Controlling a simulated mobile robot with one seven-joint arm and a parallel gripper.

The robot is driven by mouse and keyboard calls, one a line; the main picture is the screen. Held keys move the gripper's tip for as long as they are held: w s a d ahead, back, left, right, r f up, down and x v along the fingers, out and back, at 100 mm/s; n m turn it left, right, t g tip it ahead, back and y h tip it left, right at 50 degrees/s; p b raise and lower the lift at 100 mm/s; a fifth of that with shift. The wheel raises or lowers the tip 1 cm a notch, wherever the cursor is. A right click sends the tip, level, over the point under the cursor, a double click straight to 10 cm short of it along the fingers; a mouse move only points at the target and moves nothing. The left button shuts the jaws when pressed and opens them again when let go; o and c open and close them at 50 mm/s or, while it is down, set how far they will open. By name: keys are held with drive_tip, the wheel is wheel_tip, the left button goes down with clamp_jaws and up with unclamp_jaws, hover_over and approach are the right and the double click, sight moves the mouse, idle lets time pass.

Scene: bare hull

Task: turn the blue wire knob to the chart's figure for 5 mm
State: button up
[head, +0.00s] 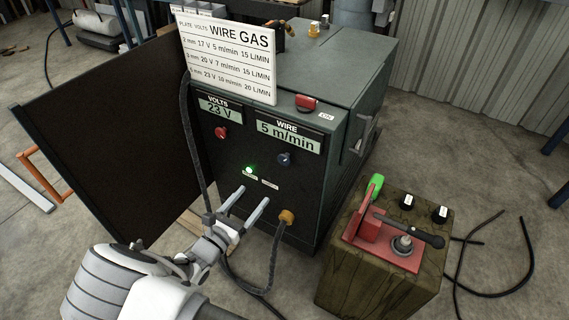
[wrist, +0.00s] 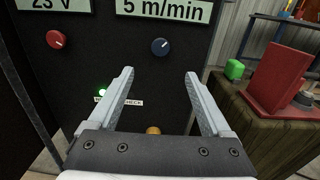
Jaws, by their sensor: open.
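The blue wire knob (head: 284,159) is on the black front panel of the green machine, below the WIRE display (head: 287,136), which reads 5 m/min. The chart (head: 228,55) stands on the machine's top; its 5 mm row reads 23 V, 10 m/min, 20 L/MIN. The red knob (head: 221,132) sits under the VOLTS display (head: 220,109), which reads 23 V. My gripper (head: 254,194) is open and empty, below and in front of the blue knob. In the wrist view the blue knob (wrist: 160,47) shows beyond and above the fingertips, apart from them.
A green light (head: 249,170) glows on the panel. A cable runs from a brass connector (head: 287,216) low on the panel. A dark screen (head: 110,165) stands at left. A wooden block (head: 375,270) with a red clamp stands at right.

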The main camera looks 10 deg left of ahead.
sight(283, 160)
drive_tip(key=b+x, duration=0.3)
drive_tip(key=x, duration=1.3)
drive_tip(key=shift+w+d, duration=0.1)
drive_tip(key=shift+w, duration=0.1)
drive_tip(key=shift+r, duration=0.1)
clamp_jaws()
